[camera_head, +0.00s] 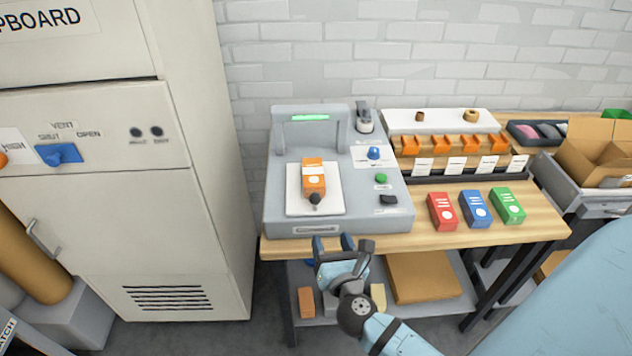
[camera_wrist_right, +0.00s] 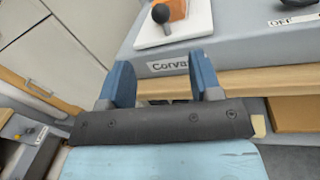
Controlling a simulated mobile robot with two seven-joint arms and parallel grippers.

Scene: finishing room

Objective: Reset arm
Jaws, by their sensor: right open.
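My right gripper (camera_head: 333,243) is open and empty, in front of the bench's front edge, just below the grey machine (camera_head: 394,222). In the right wrist view its two blue fingers (camera_wrist_right: 162,84) stand apart with nothing between them, and the machine's front face (camera_wrist_right: 240,48) is beyond them. An orange block with a dark knob (camera_head: 313,178) sits on the machine's white plate (camera_head: 297,205), clear of the gripper. My left gripper is not in view.
A tall cabinet (camera_head: 190,255) stands left. Red (camera_head: 442,211), blue (camera_head: 475,208) and green (camera_head: 507,205) boxes lie on the wooden bench (camera_head: 440,240). An orange-clipped rack (camera_head: 456,145) is behind them. An open cardboard box (camera_head: 590,160) is at right. A lower shelf holds cartons (camera_head: 425,278).

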